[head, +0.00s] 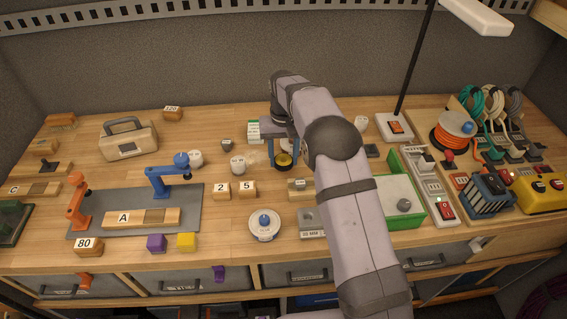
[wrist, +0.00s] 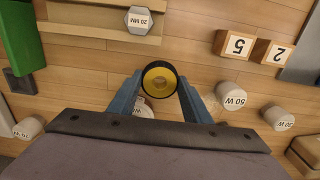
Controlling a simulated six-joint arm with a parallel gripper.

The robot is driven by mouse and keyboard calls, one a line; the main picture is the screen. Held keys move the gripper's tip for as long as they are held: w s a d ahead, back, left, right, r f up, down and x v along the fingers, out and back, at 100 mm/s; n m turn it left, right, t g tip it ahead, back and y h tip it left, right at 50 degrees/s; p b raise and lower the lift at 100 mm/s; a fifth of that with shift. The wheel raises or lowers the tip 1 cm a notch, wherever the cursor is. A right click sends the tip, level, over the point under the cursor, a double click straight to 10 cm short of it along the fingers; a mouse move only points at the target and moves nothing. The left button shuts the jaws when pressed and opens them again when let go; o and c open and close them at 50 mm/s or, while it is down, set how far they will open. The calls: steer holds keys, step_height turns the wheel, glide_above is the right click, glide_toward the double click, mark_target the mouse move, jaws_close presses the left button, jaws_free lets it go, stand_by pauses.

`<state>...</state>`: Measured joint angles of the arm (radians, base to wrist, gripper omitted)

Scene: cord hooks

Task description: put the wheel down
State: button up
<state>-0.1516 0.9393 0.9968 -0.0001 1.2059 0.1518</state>
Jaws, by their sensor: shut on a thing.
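The wheel, a black tyre with a yellow hub, sits between my gripper's fingertips in the wrist view (wrist: 159,64). It also shows below my gripper in the head view (head: 284,161). My gripper (wrist: 159,80) has blue-grey fingers and is shut on the wheel, one finger on each side. In the head view my gripper (head: 283,148) points down over the middle of the bench. I cannot tell whether the wheel touches the wood or hangs just above it. My arm hides part of the bench to its right.
Number blocks 2 (head: 222,190) and 5 (head: 247,188) and a pale 50 W cylinder (head: 238,165) stand left of the wheel. A green-walled tray (head: 417,215) is to the right. A pale round thing (wrist: 145,110) shows partly behind my gripper. Bare wood lies around the wheel.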

mark_target(284, 165)
steer(key=shift+f+p, duration=0.7)
steer(key=shift+f, duration=1.15)
steer(key=shift+f, duration=0.15)
steer(key=o, duration=1.1)
step_height(284, 165, up, 12)
steer(key=shift+r+b, duration=0.15)
steer(key=shift+b, duration=1.1)
steer(key=shift+s+d, duration=0.1)
steer(key=shift+s, duration=0.05)
